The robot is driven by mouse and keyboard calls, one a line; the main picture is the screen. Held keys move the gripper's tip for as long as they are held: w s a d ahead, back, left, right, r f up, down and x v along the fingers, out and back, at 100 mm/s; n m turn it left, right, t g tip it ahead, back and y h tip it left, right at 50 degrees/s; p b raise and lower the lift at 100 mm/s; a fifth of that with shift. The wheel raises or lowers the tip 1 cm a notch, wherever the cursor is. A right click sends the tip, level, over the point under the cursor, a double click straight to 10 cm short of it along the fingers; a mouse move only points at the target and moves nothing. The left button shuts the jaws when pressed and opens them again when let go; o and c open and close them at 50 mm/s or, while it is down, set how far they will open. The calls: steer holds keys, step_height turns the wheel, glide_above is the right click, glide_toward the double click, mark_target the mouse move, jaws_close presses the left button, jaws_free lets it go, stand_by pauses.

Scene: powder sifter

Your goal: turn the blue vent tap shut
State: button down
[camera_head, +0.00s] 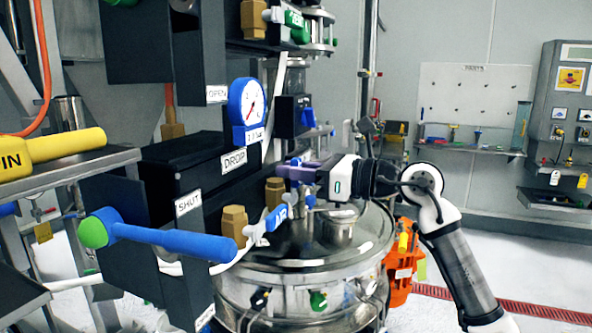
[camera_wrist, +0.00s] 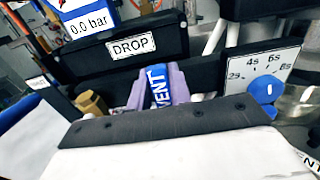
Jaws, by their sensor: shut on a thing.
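The blue vent tap handle (camera_wrist: 158,86), marked VENT in white, shows in the wrist view. It sits between the two purple fingers of my gripper (camera_wrist: 157,90), which are shut on it. The handle lies lengthwise between the fingers, below the black block with the DROP sign. In the head view my gripper (camera_head: 292,172) reaches in from the right, just right of the DROP sign and above the round steel lid. There the fingers hide most of the vent tap, and its exact angle cannot be told.
A blue AIR tap (camera_head: 272,221) and brass fittings (camera_head: 234,224) are close below my gripper. A blue gauge (camera_head: 248,104) stands above left. A long blue lever (camera_head: 170,240) juts out at front left. The steel lid (camera_head: 300,248) lies beneath. A dial plate (camera_wrist: 262,72) is at right.

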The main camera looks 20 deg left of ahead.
steer(key=shift+w+m, duration=0.15)
steer(key=shift+m, duration=0.15)
steer(key=w+f+m+b, duration=0.1)
steer(key=w+f+m, duration=0.4)
steer(key=m, duration=1.2)
steer(key=shift+d, duration=0.15)
steer(key=shift+f+m, duration=0.15)
steer(key=shift+m, duration=0.15)
stand_by(0.5)
steer(key=c, duration=1.3)
jaws_free()
steer(key=d+b, duration=0.2)
steer(key=d, duration=0.5)
steer(key=d+b, duration=0.2)
steer(key=d, duration=0.4)
steer(key=shift+s+d, duration=0.2)
steer(key=shift+d, duration=0.2)
